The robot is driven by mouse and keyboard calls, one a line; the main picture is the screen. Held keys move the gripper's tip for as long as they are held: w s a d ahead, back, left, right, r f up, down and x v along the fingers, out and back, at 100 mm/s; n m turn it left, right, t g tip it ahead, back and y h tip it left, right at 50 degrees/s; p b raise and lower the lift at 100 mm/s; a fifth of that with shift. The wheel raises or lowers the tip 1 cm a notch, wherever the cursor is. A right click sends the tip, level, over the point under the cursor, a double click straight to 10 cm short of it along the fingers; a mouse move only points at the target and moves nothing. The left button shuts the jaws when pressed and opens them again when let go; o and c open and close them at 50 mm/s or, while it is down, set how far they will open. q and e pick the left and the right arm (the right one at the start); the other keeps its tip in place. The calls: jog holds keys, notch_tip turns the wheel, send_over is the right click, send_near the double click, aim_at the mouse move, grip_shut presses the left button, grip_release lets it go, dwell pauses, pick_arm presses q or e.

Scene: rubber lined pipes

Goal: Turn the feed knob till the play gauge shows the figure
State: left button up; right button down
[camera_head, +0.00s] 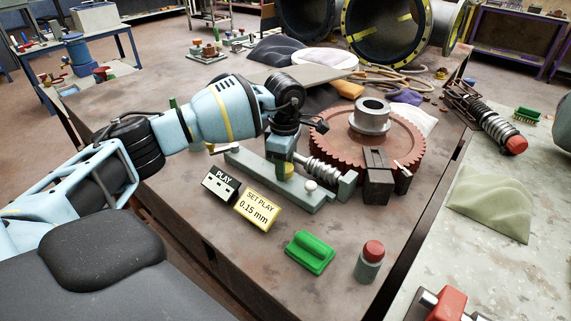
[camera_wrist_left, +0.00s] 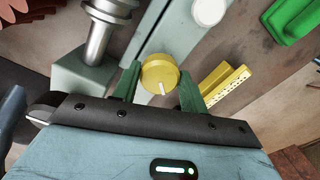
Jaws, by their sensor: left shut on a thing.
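The yellow feed knob (camera_head: 284,171) sits on the grey-green worm bracket (camera_head: 318,200). In the left wrist view the knob (camera_wrist_left: 158,72) has a white mark on its face, pointing toward my palm. My left gripper (camera_head: 284,163) is shut on it, with a green finger on either side (camera_wrist_left: 159,88). The black play gauge (camera_head: 220,185) stands left of the bracket and shows dashes, with no readable figure. The yellow card (camera_head: 257,209) beside it reads "SET PLAY 0.15 mm". A steel worm (camera_head: 322,170) lies against the red-brown gear wheel (camera_head: 400,150). My right gripper is out of view.
A white button (camera_head: 311,186) stands on the bracket near the knob. A dark block (camera_head: 378,180) stands by the gear. Cloths and hoses lie behind it.

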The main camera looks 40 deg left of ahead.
pick_arm(q)
jog(key=m, duration=0.5)
jog(key=shift+b, duration=0.35)
jog(key=shift+m, duration=0.7)
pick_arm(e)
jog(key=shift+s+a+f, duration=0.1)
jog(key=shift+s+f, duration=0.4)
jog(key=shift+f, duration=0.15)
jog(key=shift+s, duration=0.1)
pick_arm(q)
jog(key=o, duration=1)
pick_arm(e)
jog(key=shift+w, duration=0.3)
